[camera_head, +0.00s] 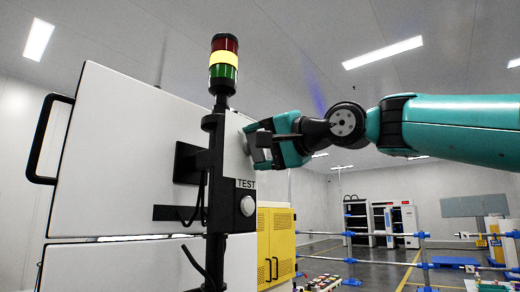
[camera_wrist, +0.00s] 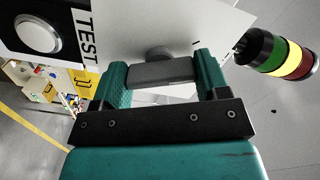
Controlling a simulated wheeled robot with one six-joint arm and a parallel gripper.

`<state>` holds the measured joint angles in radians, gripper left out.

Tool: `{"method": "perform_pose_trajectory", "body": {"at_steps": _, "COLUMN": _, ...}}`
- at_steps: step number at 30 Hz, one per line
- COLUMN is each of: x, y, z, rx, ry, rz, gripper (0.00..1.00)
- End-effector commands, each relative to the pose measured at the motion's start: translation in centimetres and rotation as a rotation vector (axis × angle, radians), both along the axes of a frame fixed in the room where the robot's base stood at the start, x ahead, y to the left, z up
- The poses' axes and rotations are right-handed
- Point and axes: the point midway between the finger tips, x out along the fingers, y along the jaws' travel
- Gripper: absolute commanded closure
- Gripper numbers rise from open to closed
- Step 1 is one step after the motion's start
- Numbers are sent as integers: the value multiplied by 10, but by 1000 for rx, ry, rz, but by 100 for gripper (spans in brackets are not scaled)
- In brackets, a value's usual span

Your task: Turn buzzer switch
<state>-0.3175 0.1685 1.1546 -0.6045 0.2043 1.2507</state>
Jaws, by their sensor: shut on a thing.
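The buzzer switch is a grey bar-shaped knob (camera_wrist: 158,73) on a round base, on the white panel of the cabinet. My gripper (camera_head: 262,146) reaches in from the right at the panel, above the TEST label. In the wrist view, the two teal fingers of my gripper (camera_wrist: 161,76) are on either side of the knob, shut on it. In the head view the fingers mostly hide the switch. The knob's bar runs across between the fingers; any position marks are hidden.
A round white button (camera_head: 247,206) sits below the TEST label (camera_head: 246,184). A red, yellow and green signal tower (camera_head: 223,66) stands on a black post at left of my gripper. A yellow cabinet (camera_head: 276,243) and blue-jointed rails (camera_head: 385,235) stand behind. Space right of the panel is open.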

Motion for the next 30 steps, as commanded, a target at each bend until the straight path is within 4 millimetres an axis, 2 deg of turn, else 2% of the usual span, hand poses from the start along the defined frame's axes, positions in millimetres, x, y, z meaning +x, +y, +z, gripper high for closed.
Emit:
{"method": "perform_pose_trajectory", "body": {"at_steps": 13, "x": 0, "y": 0, "z": -3, "rx": -174, "ry": -216, "rz": 2, "gripper": 56}}
{"method": "perform_pose_trajectory", "body": {"at_steps": 30, "x": 0, "y": 0, "z": -3, "rx": -215, "ry": -266, "rz": 4, "gripper": 56}}
